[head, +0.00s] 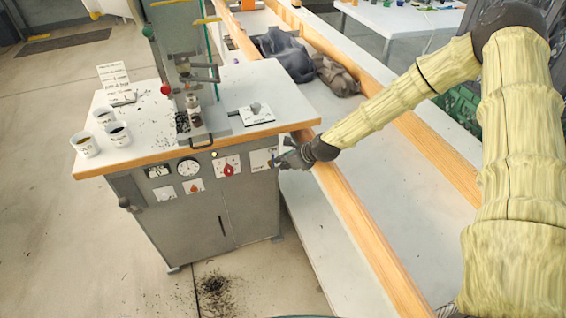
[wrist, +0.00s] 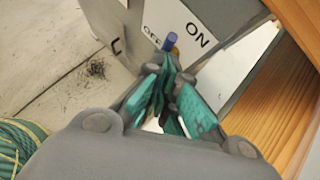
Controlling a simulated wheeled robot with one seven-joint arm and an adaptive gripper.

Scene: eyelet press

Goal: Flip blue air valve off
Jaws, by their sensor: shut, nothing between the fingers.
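The blue air valve (wrist: 171,40) shows its blue tip in the wrist view, on a white plate (wrist: 222,14) printed OFF on the left and ON on the right. The tip lies between the two words, nearer OFF; its lower part is hidden behind my fingers. In the head view the plate (head: 261,159) is at the right end of the press front. My gripper (wrist: 168,72) is shut and empty, its teal-padded fingertips just below the valve tip. I cannot tell whether they touch it. The gripper (head: 281,160) is also at the plate in the head view.
The press table's wooden edge (head: 215,149) runs above the plate. A red knob (head: 228,169) and a round gauge (head: 188,167) sit further left on the front. A long bench with wooden rails (head: 345,220) stands right, under my arm. Paper cups (head: 84,146) stand on the table's left.

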